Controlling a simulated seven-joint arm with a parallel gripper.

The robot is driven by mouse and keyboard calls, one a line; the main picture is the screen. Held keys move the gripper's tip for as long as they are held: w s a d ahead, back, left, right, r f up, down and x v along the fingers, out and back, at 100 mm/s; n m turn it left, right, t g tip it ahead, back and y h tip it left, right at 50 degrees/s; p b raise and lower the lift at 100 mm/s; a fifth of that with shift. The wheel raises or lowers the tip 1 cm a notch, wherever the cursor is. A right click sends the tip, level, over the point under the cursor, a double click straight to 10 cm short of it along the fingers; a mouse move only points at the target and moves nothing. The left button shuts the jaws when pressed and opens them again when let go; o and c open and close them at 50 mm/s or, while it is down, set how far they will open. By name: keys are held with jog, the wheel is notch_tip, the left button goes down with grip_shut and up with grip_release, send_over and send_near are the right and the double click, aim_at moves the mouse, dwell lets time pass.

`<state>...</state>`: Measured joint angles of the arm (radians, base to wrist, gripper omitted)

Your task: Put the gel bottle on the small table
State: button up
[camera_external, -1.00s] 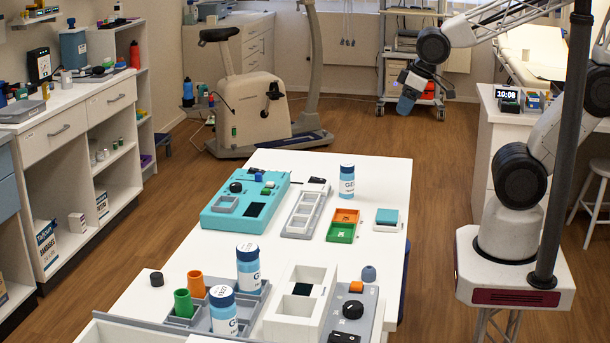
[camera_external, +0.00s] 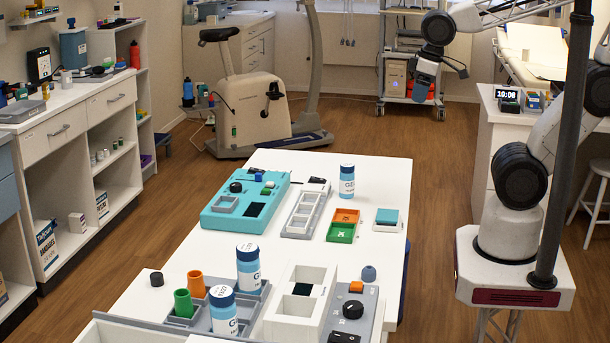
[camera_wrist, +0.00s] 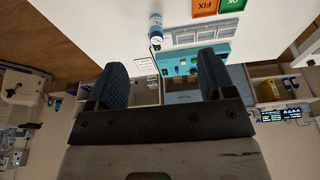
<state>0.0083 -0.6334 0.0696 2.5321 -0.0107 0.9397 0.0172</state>
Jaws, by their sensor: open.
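Two similar bottles stand at the near end, one farther back (camera_external: 249,268) and one closer (camera_external: 223,312). My gripper (camera_external: 425,84) is in the air beyond the table's far right, away from every bottle. In the wrist view its dark blue fingers (camera_wrist: 162,66) are wide apart with nothing held between them. A bottle (camera_wrist: 155,30) shows beyond them there. I cannot tell which surface is the small table.
Near the far bottle are a teal box (camera_external: 225,215), a grey slotted tray (camera_external: 305,212) and an orange and green tray (camera_external: 345,217). A white holder (camera_external: 302,300) and control box (camera_external: 352,310) crowd the near end. A dark pole (camera_external: 563,150) stands before my arm.

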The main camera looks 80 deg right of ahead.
jog(key=w+d+f+t, duration=0.3)
jog(key=w+f+t, duration=0.3)
jog(key=w+f, duration=0.55)
jog(key=t, duration=0.5)
send_near(347, 169)
jog(key=shift+w+d+f, duration=0.9)
jog(key=shift+w+d, duration=0.05)
jog(key=shift+w, duration=0.1)
jog(key=shift+w, duration=0.1)
jog(key=shift+x, duration=1.2)
jog(key=shift+w, duration=0.1)
jog(key=shift+x, duration=2.55)
jog(key=shift+r, duration=0.1)
